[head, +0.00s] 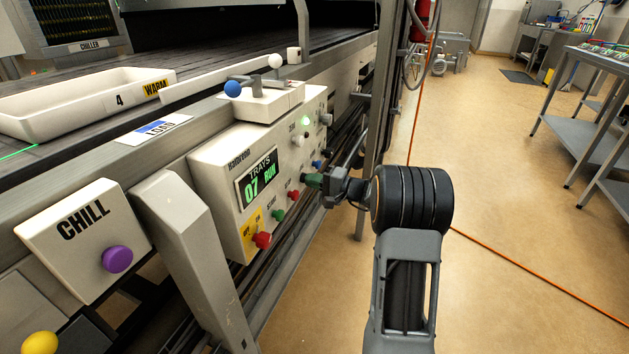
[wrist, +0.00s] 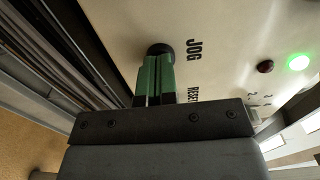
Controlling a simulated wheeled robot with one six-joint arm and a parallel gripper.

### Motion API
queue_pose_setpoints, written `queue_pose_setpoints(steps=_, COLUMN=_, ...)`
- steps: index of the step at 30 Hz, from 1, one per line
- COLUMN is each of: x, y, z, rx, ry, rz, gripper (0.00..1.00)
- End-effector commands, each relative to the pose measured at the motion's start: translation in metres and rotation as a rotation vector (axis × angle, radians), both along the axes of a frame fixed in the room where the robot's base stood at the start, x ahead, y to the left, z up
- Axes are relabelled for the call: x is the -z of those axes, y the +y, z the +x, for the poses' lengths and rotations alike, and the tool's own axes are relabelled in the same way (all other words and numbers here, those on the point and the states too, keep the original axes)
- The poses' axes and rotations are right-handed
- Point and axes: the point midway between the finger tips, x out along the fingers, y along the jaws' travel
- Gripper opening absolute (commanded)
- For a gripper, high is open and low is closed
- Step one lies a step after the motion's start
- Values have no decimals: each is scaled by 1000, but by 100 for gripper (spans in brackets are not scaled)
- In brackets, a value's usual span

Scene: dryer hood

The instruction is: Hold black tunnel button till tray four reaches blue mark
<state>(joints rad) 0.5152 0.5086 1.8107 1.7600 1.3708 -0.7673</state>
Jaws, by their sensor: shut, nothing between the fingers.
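The white tray marked 4 (head: 60,104), with a yellow WARM label, sits on the belt at the left. The blue mark (head: 158,127) is on a LOAD label on the rail in front of the tray. The black button (wrist: 159,48) stands beside the word JOG in the wrist view. My gripper (wrist: 154,72) is shut and empty, its green fingertips at the black button and covering part of it. I cannot tell whether the button is pressed in. In the head view my gripper (head: 308,181) is at the front of the control panel (head: 222,165).
The panel display (head: 258,178) reads TRAYS 07 RUN. A green lamp (head: 304,121) is lit. Red (head: 262,240), green (head: 278,215) and blue (head: 317,164) buttons line the panel. A CHILL box (head: 85,235) with a purple button is at left. Open floor (head: 500,220) lies right.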

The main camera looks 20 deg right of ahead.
Motion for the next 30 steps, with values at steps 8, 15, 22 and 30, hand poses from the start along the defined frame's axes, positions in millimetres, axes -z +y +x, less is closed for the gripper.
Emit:
queue_pose_setpoints(steps=8, x=1, y=-8, z=-8, rx=-9, ry=-2, rz=1, gripper=0)
queue_pose_setpoints(steps=15, x=-4, y=-38, z=-35, rx=-13, ry=-1, rz=4, gripper=0)
queue_pose_setpoints(steps=22, x=-3, y=-73, z=-66, rx=-4, ry=0, rz=3, gripper=0)
queue_pose_setpoints(steps=30, x=-1, y=-92, z=-86, rx=-9, ry=-1, rz=2, gripper=0)
